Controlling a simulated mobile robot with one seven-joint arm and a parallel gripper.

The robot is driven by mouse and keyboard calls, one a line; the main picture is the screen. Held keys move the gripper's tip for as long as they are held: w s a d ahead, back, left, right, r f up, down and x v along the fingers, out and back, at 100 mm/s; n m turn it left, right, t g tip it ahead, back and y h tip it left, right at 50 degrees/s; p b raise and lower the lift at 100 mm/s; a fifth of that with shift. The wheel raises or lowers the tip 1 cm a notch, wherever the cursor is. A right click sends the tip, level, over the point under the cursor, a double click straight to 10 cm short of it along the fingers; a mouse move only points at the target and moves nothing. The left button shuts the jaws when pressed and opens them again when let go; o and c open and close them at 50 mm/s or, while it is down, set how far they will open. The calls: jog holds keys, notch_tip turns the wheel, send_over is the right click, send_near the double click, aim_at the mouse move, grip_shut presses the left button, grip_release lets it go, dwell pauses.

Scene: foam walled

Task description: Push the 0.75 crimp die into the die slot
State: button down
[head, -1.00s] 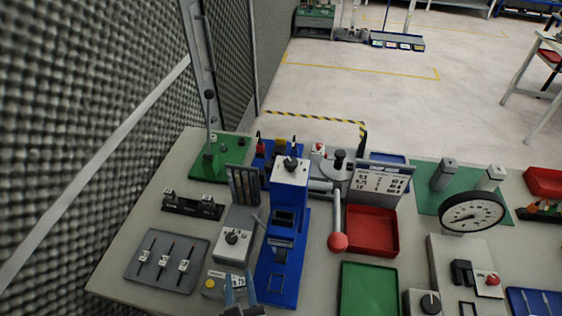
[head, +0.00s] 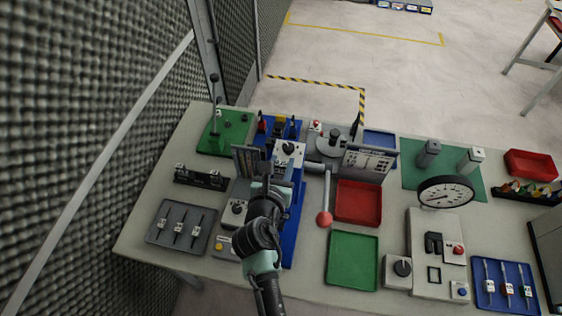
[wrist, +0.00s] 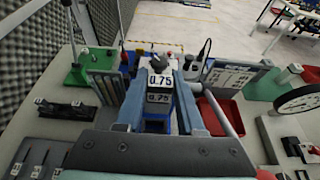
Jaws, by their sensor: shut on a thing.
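My gripper (wrist: 160,84) is shut on the 0.75 crimp die (wrist: 160,80). Two "0.75" labels show between the fingers in the wrist view. In the head view my arm reaches up from the bottom edge, and my gripper (head: 272,184) is at the front of the blue crimp press (head: 290,225). The arm hides the die and the press's middle there. The die slot is hidden, so I cannot tell whether the die touches it or is in it.
The press lever's red ball (head: 324,219) stands right of the press, near the red tray (head: 358,217) and green tray (head: 353,262). A grey control box (head: 236,208) is close on the left.

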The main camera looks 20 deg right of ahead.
aim_at(281, 178)
jog(key=shift+r+p, duration=0.15)
jog(key=shift+p, duration=0.15)
jog(key=shift+f+b, duration=2.2)
jog(key=shift+f, duration=0.8)
jog(key=shift+p, duration=0.7)
jog(key=shift+f+b, duration=1.55)
jog(key=shift+f, duration=0.35)
jog(key=shift+c, duration=2.2)
grip_release()
jog(key=shift+s, duration=0.1)
jog(key=b+v, duration=0.1)
jog(key=v, duration=1.1)
jog(key=shift+s+a, duration=0.3)
